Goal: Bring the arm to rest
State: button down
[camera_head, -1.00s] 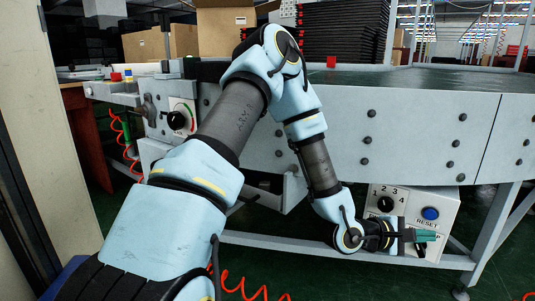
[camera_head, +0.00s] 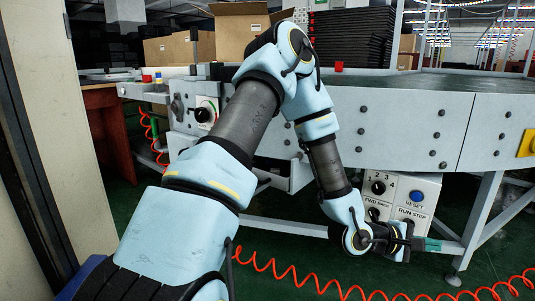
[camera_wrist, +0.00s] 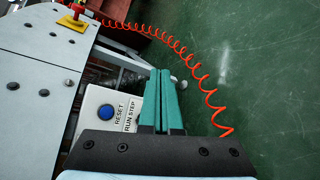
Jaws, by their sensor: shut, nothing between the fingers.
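My gripper (camera_head: 431,244) is at the end of my bent arm, low in front of the conveyor frame, just below and beside the control box (camera_head: 399,197). Its teal fingers are together with nothing between them; they also show in the wrist view (camera_wrist: 164,100). The control box has a blue RESET button (camera_head: 417,197), a RUN STEP label and a black numbered knob (camera_head: 378,187). In the wrist view the box (camera_wrist: 103,112) lies left of the fingers, apart from them as far as I can tell.
The conveyor's white side panel (camera_head: 400,130) runs above my gripper. A coiled red hose (camera_head: 330,287) lies across the green floor and also shows in the wrist view (camera_wrist: 187,62). A support leg (camera_head: 481,215) stands right of the gripper. A yellow piece (camera_head: 527,142) is at far right.

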jog(key=w+a+r+m+t+y+p, duration=0.1)
jog(key=w+a+m+y, duration=0.35)
jog(key=a, duration=0.85)
jog(key=w+a+r+m+t+y+p, duration=0.15)
jog(key=w+a+y, duration=0.5)
jog(key=a, duration=0.65)
jog(key=s+a+r+m+g+y+p, duration=0.15)
jog(key=s+a+r, duration=0.25)
jog(key=a, duration=0.6)
jog(key=s+a+r+g+y+p, duration=0.1)
jog(key=s+a+r+y, duration=0.2)
jog(key=a, duration=0.6)
notch_tip(320, 180, up, 39)
jog(key=h+p, duration=0.1)
jog(key=p, duration=3.6)
jog(key=shift+s+a+p, duration=0.2)
jog(key=shift+s+p, duration=0.1)
jog(key=shift+s, duration=0.05)
jog(key=shift+m, duration=0.25)
